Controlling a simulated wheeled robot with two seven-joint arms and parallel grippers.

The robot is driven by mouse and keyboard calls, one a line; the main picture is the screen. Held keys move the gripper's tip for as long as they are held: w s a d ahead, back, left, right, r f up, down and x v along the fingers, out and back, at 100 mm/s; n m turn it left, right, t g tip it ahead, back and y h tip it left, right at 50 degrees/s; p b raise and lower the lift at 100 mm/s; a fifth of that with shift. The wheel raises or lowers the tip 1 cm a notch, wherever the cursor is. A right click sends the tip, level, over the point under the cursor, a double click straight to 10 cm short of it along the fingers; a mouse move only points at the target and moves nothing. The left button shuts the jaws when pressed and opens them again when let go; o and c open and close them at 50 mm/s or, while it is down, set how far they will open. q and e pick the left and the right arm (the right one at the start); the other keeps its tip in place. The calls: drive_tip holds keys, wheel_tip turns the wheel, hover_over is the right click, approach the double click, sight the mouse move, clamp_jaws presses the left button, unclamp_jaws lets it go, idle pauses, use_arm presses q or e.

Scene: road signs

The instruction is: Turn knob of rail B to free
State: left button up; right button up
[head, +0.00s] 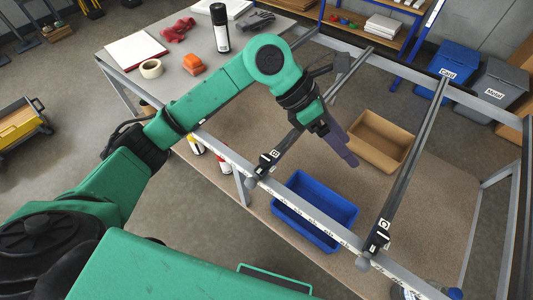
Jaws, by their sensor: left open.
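Rail B (296,131) is a dark bar that runs across the metal frame, partly hidden by my left arm and gripper. A dark block with a small white "B" label (274,154) sits at its near end. My left gripper (350,158) is open and empty, with purple-grey fingers pointing down and right. It is to the right of the B label, apart from the knob. My right gripper is not in view.
Rail C (430,125) runs parallel on the right, with its own labelled block (378,237). A blue bin (315,208) and a cardboard box (378,140) lie below the frame. Spray cans (195,145) stand left of rail B.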

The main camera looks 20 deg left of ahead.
use_arm(q)
drive_tip(key=w+a+f+y, duration=0.3)
drive_tip(key=a+y, duration=0.2)
drive_tip(key=a, duration=0.3)
drive_tip(key=y, duration=0.4)
hover_over(266, 158)
drive_tip(key=shift+n+t, duration=0.3)
wheel_tip(266, 158, down, 6)
drive_tip(key=shift+s+f, duration=0.1)
drive_tip(key=shift+s, duration=0.05)
wheel_tip(266, 158, down, 8)
drive_tip(key=p, duration=0.2)
drive_tip(key=shift+a+f+p, duration=0.1)
drive_tip(key=shift+f+p, duration=0.1)
drive_tip(key=shift+p, duration=0.15)
drive_tip(key=c, duration=0.9)
drive_tip(key=shift+w, duration=0.2)
clamp_jaws()
